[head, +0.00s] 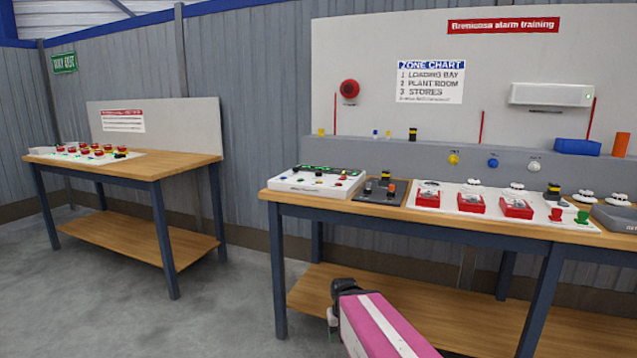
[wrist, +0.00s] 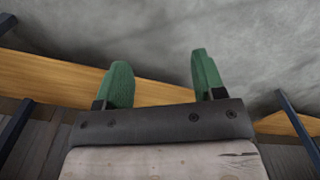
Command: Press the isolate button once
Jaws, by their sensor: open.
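No button can be read as the isolate button; labels are too small. A white panel (head: 318,182) with several small coloured buttons stands at the left end of the right bench. Beside it, a dark panel (head: 379,191) carries black and orange knobs or buttons. My gripper shows in the wrist view (wrist: 161,78), its two green fingers apart with nothing between them. In the head view my arm reaches in low in front of the right bench, below the bench top and apart from the panels. The fingertips are mostly hidden there.
The right bench (head: 420,213) also bears a white board with red call-point boxes (head: 470,203) and a grey tray (head: 617,217). Its lower shelf (head: 440,305) lies behind my arm. A second bench (head: 170,165) with several red buttons stands left. Floor between the benches (head: 235,290) is clear.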

